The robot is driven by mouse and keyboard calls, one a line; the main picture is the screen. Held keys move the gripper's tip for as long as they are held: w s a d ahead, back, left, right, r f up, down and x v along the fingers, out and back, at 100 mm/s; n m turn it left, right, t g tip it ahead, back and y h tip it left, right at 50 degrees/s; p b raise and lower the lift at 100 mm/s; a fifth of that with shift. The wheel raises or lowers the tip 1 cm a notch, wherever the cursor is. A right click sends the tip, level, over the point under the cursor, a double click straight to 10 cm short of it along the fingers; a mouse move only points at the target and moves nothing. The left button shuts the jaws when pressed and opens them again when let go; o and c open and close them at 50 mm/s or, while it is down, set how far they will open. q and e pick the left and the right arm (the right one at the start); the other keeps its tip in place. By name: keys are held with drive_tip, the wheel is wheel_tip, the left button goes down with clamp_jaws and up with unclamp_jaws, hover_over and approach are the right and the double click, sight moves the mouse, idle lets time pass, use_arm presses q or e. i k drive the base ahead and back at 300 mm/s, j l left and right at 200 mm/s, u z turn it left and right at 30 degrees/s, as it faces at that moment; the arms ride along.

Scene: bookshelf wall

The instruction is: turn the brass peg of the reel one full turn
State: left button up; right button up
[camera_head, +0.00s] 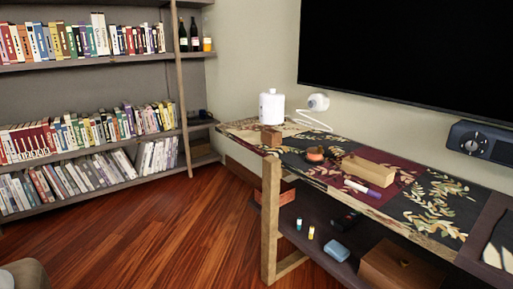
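I cannot make out a reel with a brass peg for certain. A small round orange-brown object (314,154) with a dark top sits on the patterned console table; it is too small to tell what it is. A white round fitting (318,102) is on the wall, with a white cord running down to the table. Neither of my grippers is in view.
The console table (437,232) also bears a white canister (271,106), a wooden block (367,170) and a purple-white marker (362,188). Its lower shelf holds a brown box (398,265) and a blue item (337,251). The wooden floor (190,232) is clear before the bookshelf (75,63).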

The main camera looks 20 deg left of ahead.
sight(313, 156)
drive_tip(key=u, duration=0.2)
drive_tip(key=i, duration=0.1)
drive_tip(key=i+j+z, duration=0.15)
drive_tip(key=i, duration=0.35)
drive_tip(key=i+j+z, duration=0.15)
drive_tip(key=i, duration=0.35)
drive_tip(key=i+j+z, duration=0.15)
drive_tip(key=i+j, duration=0.25)
